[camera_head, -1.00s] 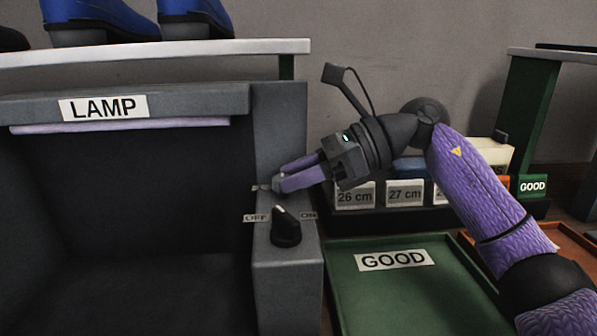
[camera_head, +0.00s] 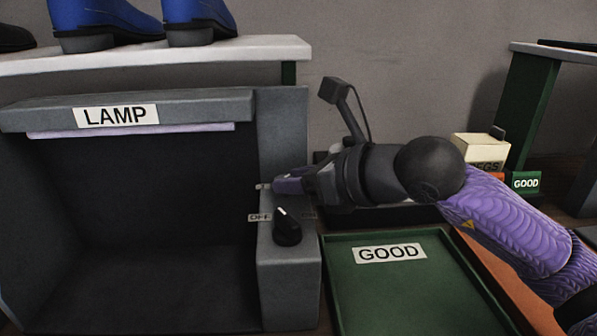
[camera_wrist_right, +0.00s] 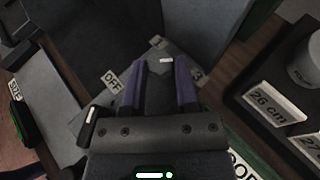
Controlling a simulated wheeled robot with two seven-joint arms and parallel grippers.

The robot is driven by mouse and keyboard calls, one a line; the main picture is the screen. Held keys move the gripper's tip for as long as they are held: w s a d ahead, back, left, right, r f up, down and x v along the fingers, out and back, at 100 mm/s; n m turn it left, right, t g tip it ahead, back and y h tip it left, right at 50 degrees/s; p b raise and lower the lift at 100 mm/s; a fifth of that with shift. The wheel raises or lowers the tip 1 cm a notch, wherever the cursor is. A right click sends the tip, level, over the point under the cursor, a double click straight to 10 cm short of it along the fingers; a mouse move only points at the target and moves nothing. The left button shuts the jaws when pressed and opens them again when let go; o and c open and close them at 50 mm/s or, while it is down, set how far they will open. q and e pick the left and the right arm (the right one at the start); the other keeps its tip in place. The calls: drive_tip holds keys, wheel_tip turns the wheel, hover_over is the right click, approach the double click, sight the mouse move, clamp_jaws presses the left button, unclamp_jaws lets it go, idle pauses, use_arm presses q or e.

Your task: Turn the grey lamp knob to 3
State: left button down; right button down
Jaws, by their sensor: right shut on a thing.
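My right gripper (camera_head: 281,185) is shut on the grey lamp knob at the right post of the lamp box (camera_head: 284,110). I cannot tell the exact number the mark points at. My left gripper is not in view.
A green GOOD tray (camera_head: 400,300) lies to the right. A shelf (camera_head: 170,58) with blue shoes is above the lamp box. Size-labelled boxes (camera_wrist_right: 265,98) stand nearby.

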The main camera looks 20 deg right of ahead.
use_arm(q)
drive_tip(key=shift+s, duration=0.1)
use_arm(e)
drive_tip(key=shift+s+a+f+m+t+h, duration=0.1)
drive_tip(key=shift+m+t+h, duration=0.2)
drive_tip(key=shift+m+h, duration=0.25)
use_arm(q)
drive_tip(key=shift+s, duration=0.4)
use_arm(e)
drive_tip(key=c, duration=0.7)
unclamp_jaws()
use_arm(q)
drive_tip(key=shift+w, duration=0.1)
use_arm(e)
drive_tip(key=shift+o, duration=0.2)
use_arm(q)
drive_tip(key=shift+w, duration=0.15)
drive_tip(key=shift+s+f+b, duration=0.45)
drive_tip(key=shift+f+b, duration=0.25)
drive_tip(key=shift+b, duration=0.15)
use_arm(e)
drive_tip(key=v, duration=1)
